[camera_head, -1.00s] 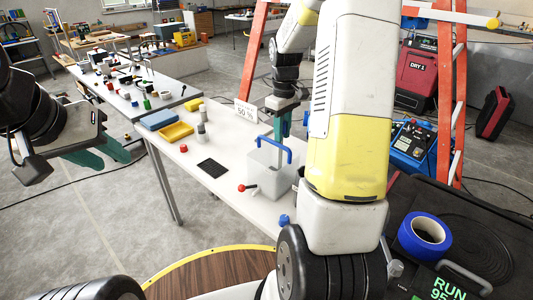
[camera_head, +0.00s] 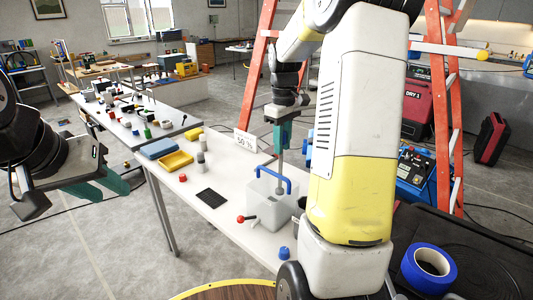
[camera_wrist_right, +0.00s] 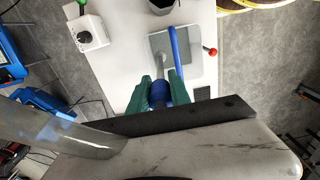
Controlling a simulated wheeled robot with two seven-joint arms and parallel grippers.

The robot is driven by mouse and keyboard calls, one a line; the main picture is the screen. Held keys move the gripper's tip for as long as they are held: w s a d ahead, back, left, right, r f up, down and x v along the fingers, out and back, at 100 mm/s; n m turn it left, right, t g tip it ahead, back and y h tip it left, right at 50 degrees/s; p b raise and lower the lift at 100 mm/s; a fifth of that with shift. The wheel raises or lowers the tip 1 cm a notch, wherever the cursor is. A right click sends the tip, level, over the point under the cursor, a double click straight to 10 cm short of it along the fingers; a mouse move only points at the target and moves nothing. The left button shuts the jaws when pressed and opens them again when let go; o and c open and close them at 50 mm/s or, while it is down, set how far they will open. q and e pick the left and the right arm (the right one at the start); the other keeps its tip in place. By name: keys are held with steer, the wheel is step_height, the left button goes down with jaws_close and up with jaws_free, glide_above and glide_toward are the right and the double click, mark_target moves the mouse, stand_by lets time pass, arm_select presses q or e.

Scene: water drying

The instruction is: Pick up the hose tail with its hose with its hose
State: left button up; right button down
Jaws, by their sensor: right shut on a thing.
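My right gripper (camera_head: 283,137) has its teal fingers closed above a clear square bin (camera_head: 268,212) on the white table. A grey rod-like piece, apparently the hose tail (camera_head: 280,162), hangs upright below the fingers towards the bin. In the right wrist view, my right gripper (camera_wrist_right: 161,92) is closed around a dark blue piece, with a grey stem beyond it over the bin (camera_wrist_right: 185,50). A blue curved tube (camera_head: 268,173) arches over the bin's rim. Whether it joins the held piece is unclear. My left gripper (camera_head: 105,188) is empty, its teal fingers apart, off the table's left side.
A blue tape roll (camera_head: 429,268) lies on a dark case at right. An orange ladder (camera_head: 444,130) stands behind.

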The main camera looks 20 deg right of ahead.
step_height(320, 180, up, 21)
stand_by(0.5)
